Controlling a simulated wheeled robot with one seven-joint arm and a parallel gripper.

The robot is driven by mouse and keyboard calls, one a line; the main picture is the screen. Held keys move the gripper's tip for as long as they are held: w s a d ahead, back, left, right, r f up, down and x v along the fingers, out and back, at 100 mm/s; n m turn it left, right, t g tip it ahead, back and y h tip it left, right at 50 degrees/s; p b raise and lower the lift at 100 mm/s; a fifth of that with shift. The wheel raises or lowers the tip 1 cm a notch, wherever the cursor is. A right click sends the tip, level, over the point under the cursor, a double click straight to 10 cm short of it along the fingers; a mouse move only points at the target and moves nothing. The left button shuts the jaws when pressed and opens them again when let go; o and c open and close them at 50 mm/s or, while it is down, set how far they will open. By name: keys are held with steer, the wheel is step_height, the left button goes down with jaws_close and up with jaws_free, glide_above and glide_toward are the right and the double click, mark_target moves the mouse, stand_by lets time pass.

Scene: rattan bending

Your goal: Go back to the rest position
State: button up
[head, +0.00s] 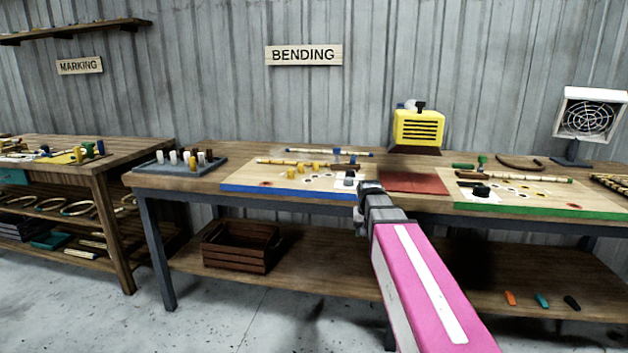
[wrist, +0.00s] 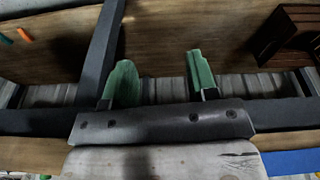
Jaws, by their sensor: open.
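My gripper (wrist: 160,75) is open in the wrist view. Its two green fingers stand apart with nothing between them. In the head view my pink arm reaches from the bottom right toward the front edge of the bending workbench (head: 165,180). The arm's dark wrist end overlaps that edge near the right end of the blue-edged board (head: 240,179); the fingers cannot be made out there. In the wrist view the workbench's lower shelf (wrist: 165,60) and dark frame lie beyond the fingers.
A brown crate (head: 241,247) stands on the lower shelf. The bench top holds a grey peg tray (head: 150,168), a red mat (head: 412,183), a green-edged board (head: 540,207), a yellow machine (head: 418,127) and a fan (head: 590,115). The floor at the front left is clear.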

steer(key=s+f+n+g, duration=0.1)
steer(key=s+f+g, duration=0.1)
steer(key=s+f, duration=1.5)
step_height(320, 180, down, 2)
steer(key=shift+s+d, duration=0.2)
steer(key=shift+s, duration=0.05)
